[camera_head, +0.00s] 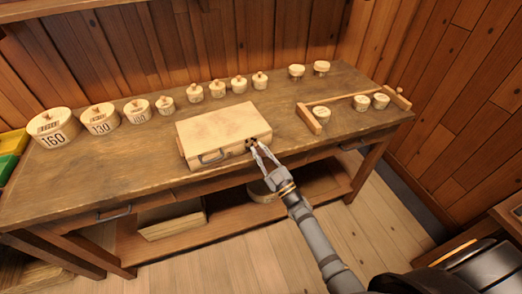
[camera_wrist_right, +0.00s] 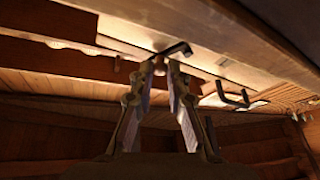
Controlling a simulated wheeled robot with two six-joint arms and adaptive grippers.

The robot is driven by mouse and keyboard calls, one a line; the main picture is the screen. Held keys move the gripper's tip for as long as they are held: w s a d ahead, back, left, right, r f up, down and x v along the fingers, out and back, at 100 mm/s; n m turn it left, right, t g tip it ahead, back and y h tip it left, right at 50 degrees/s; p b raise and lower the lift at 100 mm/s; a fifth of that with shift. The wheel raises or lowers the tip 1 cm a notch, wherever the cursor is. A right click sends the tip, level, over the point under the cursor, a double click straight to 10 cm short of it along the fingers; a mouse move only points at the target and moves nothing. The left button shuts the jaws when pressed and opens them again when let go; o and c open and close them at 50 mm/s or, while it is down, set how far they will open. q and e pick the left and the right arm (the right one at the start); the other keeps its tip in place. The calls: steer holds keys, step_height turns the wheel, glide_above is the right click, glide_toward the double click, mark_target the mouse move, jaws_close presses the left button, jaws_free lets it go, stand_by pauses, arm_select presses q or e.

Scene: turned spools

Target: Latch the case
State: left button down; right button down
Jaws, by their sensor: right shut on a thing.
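The pale wooden case (camera_head: 222,130) lies on the workbench with its lid down. A dark handle (camera_head: 211,157) is on its front face; I cannot tell if the lid is fastened. My right gripper (camera_head: 254,147) reaches up to the right part of the case's front edge. Its fingertips are shut on the small dark latch there and partly hide it. In the right wrist view the fingers (camera_wrist_right: 165,66) close together just under the dark latch (camera_wrist_right: 178,49). My left gripper is not in view.
The workbench (camera_head: 120,172) holds several lidded spools, some numbered, such as the large 160 one (camera_head: 53,132), along the back left. A wooden rail (camera_head: 350,98) with small spools beside it lies at the right. Bare bench top surrounds the case.

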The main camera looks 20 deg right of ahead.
steer(key=n, duration=0.1)
steer(key=n+g+y+p, duration=0.1)
steer(key=n, duration=0.1)
steer(key=r+n+p, duration=0.1)
steer(key=n, duration=0.1)
steer(key=shift+a+g+y, duration=0.3)
steer(key=shift+a+y, duration=0.05)
steer(key=shift+y, duration=0.05)
steer(key=shift+s+a+r+n+g+y+p, duration=0.1)
steer(key=shift+n+g+y+p, duration=0.2)
steer(key=shift+n, duration=0.3)
steer(key=shift+a+r+n+g+y+p, duration=0.1)
steer(key=shift+n+g+p, duration=0.1)
steer(key=shift+n+p, duration=0.3)
steer(key=shift+f+n, duration=0.1)
steer(key=shift+n, duration=0.2)
steer(key=c, duration=1.3)
jaws_free()
steer(key=shift+s, duration=0.1)
steer(key=v, duration=1.1)
steer(key=shift+s+d, duration=0.2)
steer(key=shift+s, duration=0.15)
steer(key=shift+f, duration=0.1)
